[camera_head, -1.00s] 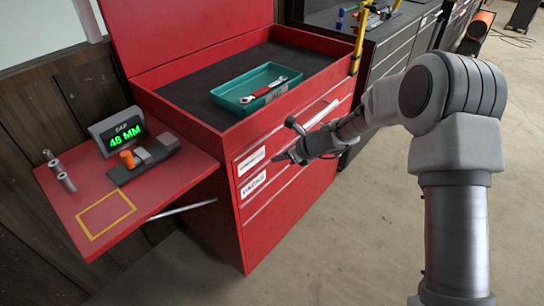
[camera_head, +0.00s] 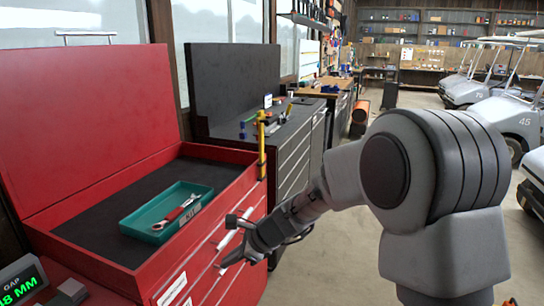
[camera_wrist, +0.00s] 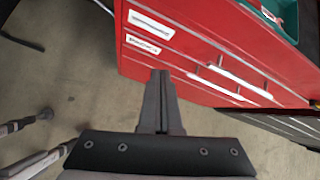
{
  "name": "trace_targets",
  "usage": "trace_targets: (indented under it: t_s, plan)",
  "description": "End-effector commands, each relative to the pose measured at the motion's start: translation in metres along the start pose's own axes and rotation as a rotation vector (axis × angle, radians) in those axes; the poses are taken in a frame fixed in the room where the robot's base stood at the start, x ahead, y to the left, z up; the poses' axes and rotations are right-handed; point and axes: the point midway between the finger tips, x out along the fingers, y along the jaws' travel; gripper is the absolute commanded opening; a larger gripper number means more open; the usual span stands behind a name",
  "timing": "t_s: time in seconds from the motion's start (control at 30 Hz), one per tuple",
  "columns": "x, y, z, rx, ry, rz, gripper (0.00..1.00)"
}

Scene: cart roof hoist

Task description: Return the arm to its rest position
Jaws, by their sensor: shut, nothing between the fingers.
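My gripper (camera_head: 232,264) is shut and empty. It is in front of the red tool chest's (camera_head: 92,118) drawer fronts, at the end of my bent arm. In the wrist view my gripper (camera_wrist: 160,74) points toward the labelled drawers of the red chest (camera_wrist: 190,47), and its two fingers lie together. I cannot tell the exact gap between the fingertips and the drawers, but no contact shows.
A teal tray (camera_head: 135,223) with a red-handled wrench (camera_head: 176,213) sits in the chest top. A lit gap display (camera_head: 20,281) shows at lower left. Dark cabinets (camera_head: 296,150) stand behind. White carts (camera_head: 478,88) are at right. The floor (camera_head: 330,240) beside the chest is clear.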

Motion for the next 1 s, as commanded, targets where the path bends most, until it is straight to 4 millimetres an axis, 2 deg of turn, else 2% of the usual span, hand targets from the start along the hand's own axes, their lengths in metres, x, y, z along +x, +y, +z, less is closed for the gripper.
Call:
trace_targets:
  t_s: [0.03,0.1,0.3,0.5,0.8,1.0]
  plan:
    - [-0.027,0.002,0.007,-0.097,0.018,-0.009,0.00]
    - [-0.054,0.008,0.011,-0.229,0.046,-0.008,0.00]
    - [-0.131,0.033,0.013,-0.589,0.146,0.007,0.00]
    - [-0.201,0.064,0.006,-0.917,0.271,0.048,0.00]
    - [-0.293,0.119,-0.020,-1.347,0.487,0.170,0.00]
    - [-0.338,0.154,-0.042,-1.560,0.622,0.285,0.00]
